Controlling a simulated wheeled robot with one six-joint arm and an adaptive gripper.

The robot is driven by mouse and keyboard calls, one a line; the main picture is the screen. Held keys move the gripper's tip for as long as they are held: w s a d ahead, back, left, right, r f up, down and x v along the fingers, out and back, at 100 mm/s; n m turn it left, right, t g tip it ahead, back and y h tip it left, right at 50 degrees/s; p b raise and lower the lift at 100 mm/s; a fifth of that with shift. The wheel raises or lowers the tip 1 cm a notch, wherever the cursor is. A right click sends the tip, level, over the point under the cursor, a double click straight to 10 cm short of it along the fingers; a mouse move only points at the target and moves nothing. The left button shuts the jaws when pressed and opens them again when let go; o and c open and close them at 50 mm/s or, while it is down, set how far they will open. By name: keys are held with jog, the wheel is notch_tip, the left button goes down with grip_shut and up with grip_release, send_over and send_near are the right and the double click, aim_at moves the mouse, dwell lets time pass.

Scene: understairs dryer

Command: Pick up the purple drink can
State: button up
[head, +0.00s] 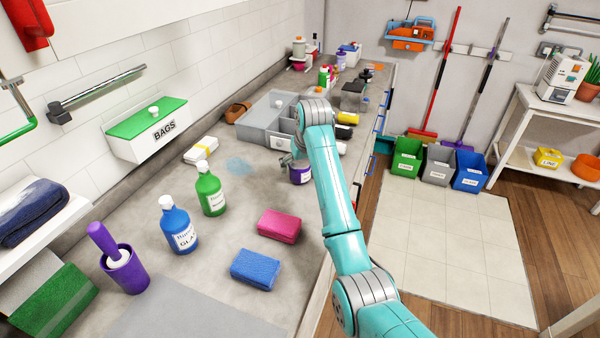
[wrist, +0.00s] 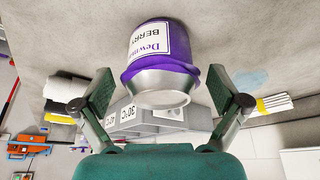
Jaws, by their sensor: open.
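The purple drink can (head: 301,175) stands on the grey counter, partly hidden by my arm in the head view. In the wrist view the can (wrist: 188,58) appears upside down, with a white label reading "BERRY" and a silver end towards me. My gripper (wrist: 166,92) is open, with one dark finger pad on each side of the can's silver end. Gaps show between the pads and the can, so it is not gripped. In the head view my gripper (head: 290,158) is mostly hidden by my arm, close to the can.
A grey divided tray (head: 262,118) stands behind the can. The counter's right edge is close.

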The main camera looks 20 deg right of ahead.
jog(key=shift+f, duration=0.2)
jog(key=c, duration=1.1)
